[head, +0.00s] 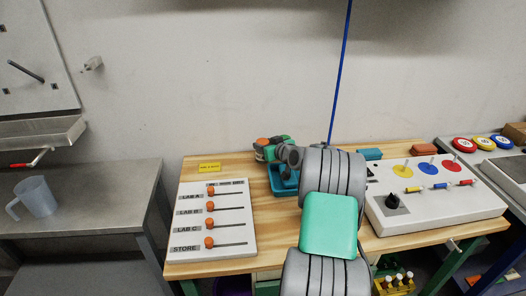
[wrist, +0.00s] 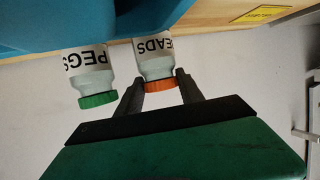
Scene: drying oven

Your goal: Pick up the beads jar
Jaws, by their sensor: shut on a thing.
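The beads jar (wrist: 155,58) is a pale jar with an orange lid and a white label reading "EADS", upside down in the wrist view. My gripper (wrist: 159,80) is shut on it, with one dark finger on each side at the lid end. The jar's far end is hidden by the blue tray (wrist: 60,22). In the head view my gripper is small and mostly hidden by my arm, beside the blue tray (head: 283,186) at the table's back. An orange lid (head: 262,141) shows there.
The pegs jar (wrist: 88,70), with a green lid, stands close beside the beads jar, apart from my fingers. A slider panel (head: 212,222) lies left on the wooden table, a control box (head: 430,205) right. A yellow label (head: 209,167) lies behind the panel.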

